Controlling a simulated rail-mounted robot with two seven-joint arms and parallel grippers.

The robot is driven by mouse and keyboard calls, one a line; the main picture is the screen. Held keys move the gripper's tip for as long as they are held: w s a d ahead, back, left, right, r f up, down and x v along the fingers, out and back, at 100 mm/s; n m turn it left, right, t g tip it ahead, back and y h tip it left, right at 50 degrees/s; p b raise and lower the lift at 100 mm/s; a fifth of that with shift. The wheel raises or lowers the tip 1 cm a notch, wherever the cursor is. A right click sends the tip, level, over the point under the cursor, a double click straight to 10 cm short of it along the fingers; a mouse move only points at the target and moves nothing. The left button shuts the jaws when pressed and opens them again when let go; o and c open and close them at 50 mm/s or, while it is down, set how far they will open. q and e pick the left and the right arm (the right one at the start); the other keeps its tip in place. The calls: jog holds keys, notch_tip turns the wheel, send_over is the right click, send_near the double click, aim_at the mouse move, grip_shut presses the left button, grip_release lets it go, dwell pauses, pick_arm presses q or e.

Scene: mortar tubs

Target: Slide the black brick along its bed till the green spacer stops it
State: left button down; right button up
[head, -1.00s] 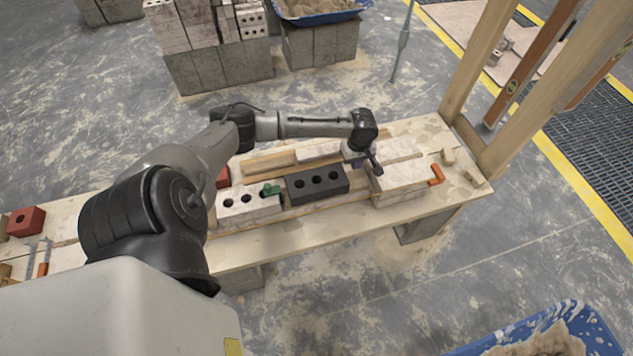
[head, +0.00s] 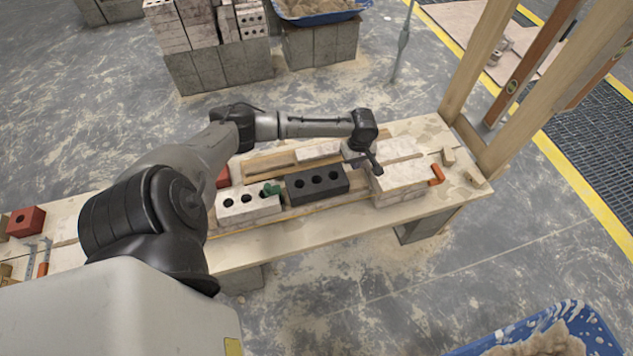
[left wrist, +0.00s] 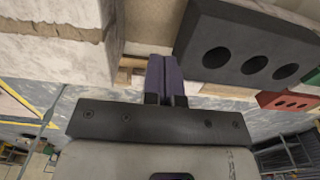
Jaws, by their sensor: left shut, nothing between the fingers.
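The black brick (head: 317,184), with three round holes, lies on its bed in the middle of the bench; it also shows in the left wrist view (left wrist: 232,25). The green spacer (head: 271,189) is just left of it, at the right end of a pale holed brick (head: 248,207). A narrow gap seems to lie between spacer and black brick. My left gripper (head: 373,164) is shut and empty, pointing down by the black brick's right end. In the left wrist view its fingers (left wrist: 165,75) are beside that end; I cannot tell whether they touch. My right gripper is out of view.
Pale blocks (head: 398,181) stand close right of my left gripper, with an orange item (head: 437,175) beside them. A wooden post frame (head: 478,65) rises at the bench's right end. A red brick (head: 223,178) sits behind the pale holed brick. The bench's front strip is clear.

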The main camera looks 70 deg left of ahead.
aim_at(352, 180)
pick_arm(q)
jog(key=shift+f, duration=0.15)
jog(key=shift+f, duration=0.5)
jog(key=shift+f+b, duration=0.4)
jog(key=shift+f, duration=1.05)
jog(key=shift+f+b, duration=0.55)
jog(key=shift+f, duration=1.4)
jog(key=shift+r, duration=0.15)
jog(key=shift+p, duration=0.35)
jog(key=shift+r+p, duration=0.3)
jog(key=shift+p, duration=0.3)
